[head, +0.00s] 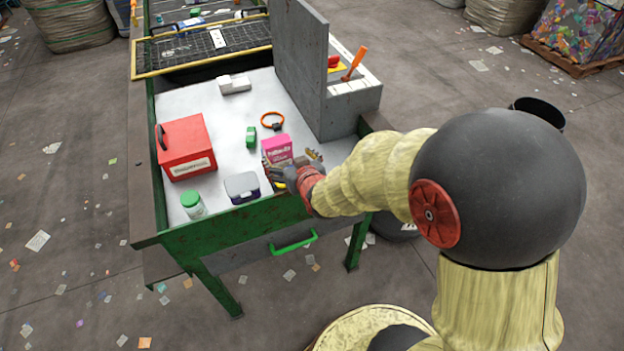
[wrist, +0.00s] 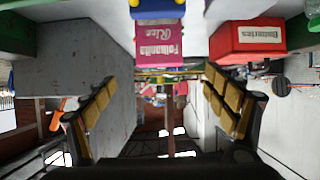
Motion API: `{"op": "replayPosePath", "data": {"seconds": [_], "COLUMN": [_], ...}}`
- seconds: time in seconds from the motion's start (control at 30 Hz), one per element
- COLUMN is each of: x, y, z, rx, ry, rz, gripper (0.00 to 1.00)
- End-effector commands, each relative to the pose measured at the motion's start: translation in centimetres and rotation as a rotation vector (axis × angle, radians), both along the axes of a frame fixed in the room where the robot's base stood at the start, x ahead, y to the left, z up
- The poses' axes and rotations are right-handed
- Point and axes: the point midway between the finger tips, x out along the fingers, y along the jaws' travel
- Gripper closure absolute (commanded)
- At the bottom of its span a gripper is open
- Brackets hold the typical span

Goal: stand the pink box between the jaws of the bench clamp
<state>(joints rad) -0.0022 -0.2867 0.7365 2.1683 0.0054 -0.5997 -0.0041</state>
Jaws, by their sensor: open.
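The pink box (head: 276,149) stands upright on the pale bench top near its front right. It also shows in the wrist view (wrist: 160,42), straight ahead, beyond my fingertips and not between them. My gripper (head: 283,177) is low over the front of the bench, just on the near side of the box. In the wrist view its yellow-padded fingers (wrist: 158,90) are spread wide and empty. No clamp jaws show clearly.
A red labelled box (head: 186,147) stands at left. A green-lidded jar (head: 193,205), a grey-blue case (head: 242,187), a green item (head: 251,137) and an orange ring (head: 272,120) lie around. A tall grey panel (head: 300,70) rises at the right. Bench between items is clear.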

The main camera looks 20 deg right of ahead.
Motion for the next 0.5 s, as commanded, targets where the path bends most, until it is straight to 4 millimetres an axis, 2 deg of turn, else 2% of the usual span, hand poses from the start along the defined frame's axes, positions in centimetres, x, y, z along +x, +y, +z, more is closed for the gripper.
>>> {"op": "replayPosePath", "data": {"seconds": [0.03,0.17,0.27,0.37,0.5], "x": [-0.4,-3.4,-7.1,-11.6,-18.6], "y": [0.0,0.0,0.0,0.0,0.0], "z": [1.7,5.4,8.0,10.3,12.6], "rx": [0.0,0.001,0.002,0.002,0.001], "ry": [0.017,0.128,0.225,0.321,0.452], "rz": [0.0,0.001,0.001,0.001,0.001], "gripper": [0.14,0.14,0.14,0.14,0.14]}}
